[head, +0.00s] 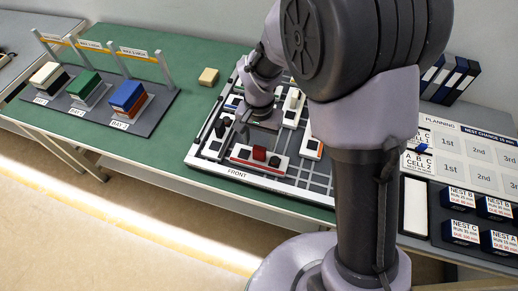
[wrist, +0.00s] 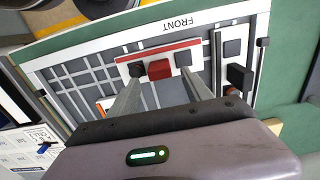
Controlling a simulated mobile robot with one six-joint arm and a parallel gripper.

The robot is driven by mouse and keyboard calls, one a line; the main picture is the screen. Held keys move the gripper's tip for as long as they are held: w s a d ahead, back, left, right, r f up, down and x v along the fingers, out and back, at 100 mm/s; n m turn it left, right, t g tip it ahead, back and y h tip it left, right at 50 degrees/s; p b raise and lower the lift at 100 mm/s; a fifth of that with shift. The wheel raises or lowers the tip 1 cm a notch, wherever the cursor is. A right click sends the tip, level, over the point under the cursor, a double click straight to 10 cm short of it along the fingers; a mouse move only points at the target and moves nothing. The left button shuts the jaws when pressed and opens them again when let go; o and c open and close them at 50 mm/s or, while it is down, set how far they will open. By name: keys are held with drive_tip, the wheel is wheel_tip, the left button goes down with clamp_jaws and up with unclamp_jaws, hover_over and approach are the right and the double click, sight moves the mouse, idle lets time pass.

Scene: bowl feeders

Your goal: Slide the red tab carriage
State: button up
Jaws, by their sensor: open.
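The red tab carriage is a white plate with a red tab (head: 259,153) and two dark blocks. It lies near the front edge of the gridded board (head: 205,178), by the word FRONT. In the wrist view the red tab (wrist: 160,69) sits between two dark blocks, with a red strip along the carriage's front side. My gripper (wrist: 158,90) is open, its two fingers pointing toward the carriage, one on each side of the red tab. No contact with the tab is visible. In the head view my arm hides part of the board, and the fingertips are hard to make out.
Other white carriages with dark and orange parts lie on the board, such as one at the right (head: 311,147). A tan block (head: 208,77) lies behind the board. Three bays with coloured blocks (head: 127,96) stand at left. A planning board (head: 470,155) lies at right.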

sight(259, 148)
wheel_tip(259, 148, down, 5)
drive_tip(key=shift+b, duration=0.55)
drive_tip(key=shift+c, duration=0.5)
clamp_jaws()
idle(0.5)
